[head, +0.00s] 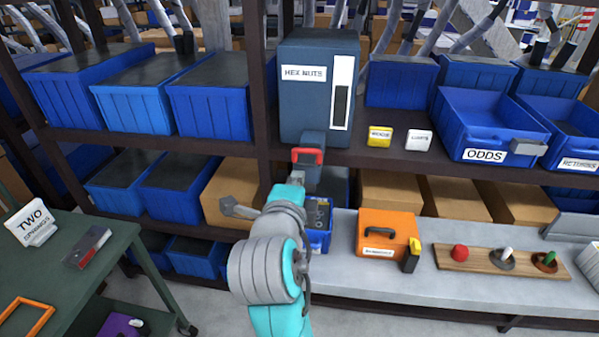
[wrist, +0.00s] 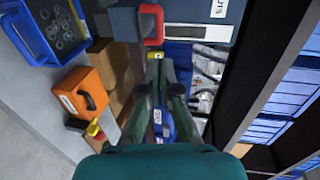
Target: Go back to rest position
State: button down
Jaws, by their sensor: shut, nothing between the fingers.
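My gripper (wrist: 167,68) is shut and empty in the wrist view, its fingers together just below the red lever (wrist: 152,24) of the hex nuts dispenser. I cannot tell whether they touch it. In the head view the dark blue-grey dispenser (head: 305,105), labelled HEX NUTS, stands on the shelf with its red lever (head: 308,157) at the front. My teal and grey arm reaches up below it and hides much of the gripper. A blue bin (head: 318,241) sits below the dispenser. In the wrist view a blue bin (wrist: 30,45) holds several grey rings or nuts.
An orange case (head: 386,226) and a wooden board with knobs (head: 493,264) sit on the grey bench to the right. The ODDS bin (head: 487,115) is on the shelf, right. A green table (head: 85,262) stands at left. Shelf uprights flank the arm.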

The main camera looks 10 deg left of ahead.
jog(key=s+d+f+n+y, duration=0.1)
jog(key=s+d+f+n, duration=0.35)
jog(key=f, duration=0.45)
jog(key=s+d+f+n, duration=0.4)
jog(key=s+d+f, duration=0.2)
jog(key=f, duration=0.2)
jog(key=s+d+f+n+y, duration=0.1)
jog(key=s+d+f+n, duration=0.35)
jog(key=f, duration=0.45)
jog(key=s+d+f+n+g, duration=0.1)
jog(key=s+d+f+n, duration=0.15)
jog(key=s, duration=0.45)
jog(key=s+d+f+n, duration=0.15)
jog(key=s+d, duration=0.25)
jog(key=s, duration=0.4)
jog(key=s+d+r, duration=0.1)
jog(key=s, duration=0.6)
jog(key=s+d+r+n+h, duration=0.1)
jog(key=s+d+r, duration=0.1)
jog(key=s, duration=0.5)
jog(key=shift+s+d+r, duration=0.15)
jog(key=shift+s+r, duration=0.05)
jog(key=shift+s, duration=0.1)
